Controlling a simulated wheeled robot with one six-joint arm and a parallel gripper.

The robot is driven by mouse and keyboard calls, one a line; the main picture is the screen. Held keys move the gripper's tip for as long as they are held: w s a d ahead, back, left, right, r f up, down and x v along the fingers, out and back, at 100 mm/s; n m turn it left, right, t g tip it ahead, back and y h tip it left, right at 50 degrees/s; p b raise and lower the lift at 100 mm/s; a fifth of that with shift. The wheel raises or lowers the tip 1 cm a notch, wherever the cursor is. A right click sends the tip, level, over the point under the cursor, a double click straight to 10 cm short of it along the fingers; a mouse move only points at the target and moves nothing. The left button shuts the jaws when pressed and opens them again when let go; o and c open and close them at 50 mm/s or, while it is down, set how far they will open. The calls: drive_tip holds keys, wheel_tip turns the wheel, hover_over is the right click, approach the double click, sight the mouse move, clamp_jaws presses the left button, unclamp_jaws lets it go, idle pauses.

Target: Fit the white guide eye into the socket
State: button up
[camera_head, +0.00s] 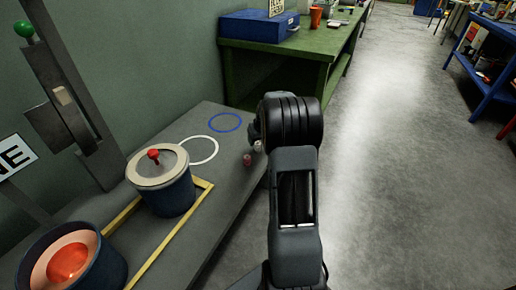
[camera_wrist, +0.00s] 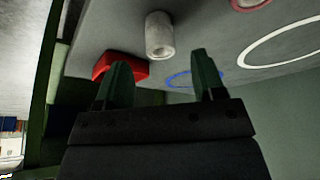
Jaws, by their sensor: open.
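A small pale grey-white cylinder, which looks like the white guide eye (camera_wrist: 160,38), stands on the grey bench top in the wrist view. In the head view it is a small pale spot (camera_head: 258,146) beside my gripper (camera_head: 254,131). In the wrist view my gripper (camera_wrist: 160,70) is open and empty, its two dark green fingers apart. The cylinder shows beyond the gap between the fingertips, apart from them. A red block (camera_wrist: 122,66) is partly hidden behind the left finger. I cannot make out the socket for certain in either view.
A small dark red piece (camera_head: 247,160) stands near the cylinder. A white ring (camera_head: 199,150) and a blue ring (camera_head: 225,122) mark the bench. A lidded blue drum (camera_head: 168,188) with a red knob stands left.

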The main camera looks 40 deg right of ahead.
sight(257, 143)
drive_tip(key=b+x, duration=0.1)
drive_tip(key=x, duration=0.3)
drive_tip(key=shift+a, duration=0.1)
drive_tip(key=shift+s, duration=0.1)
drive_tip(key=shift+r, duration=0.1)
drive_tip(key=c, duration=1)
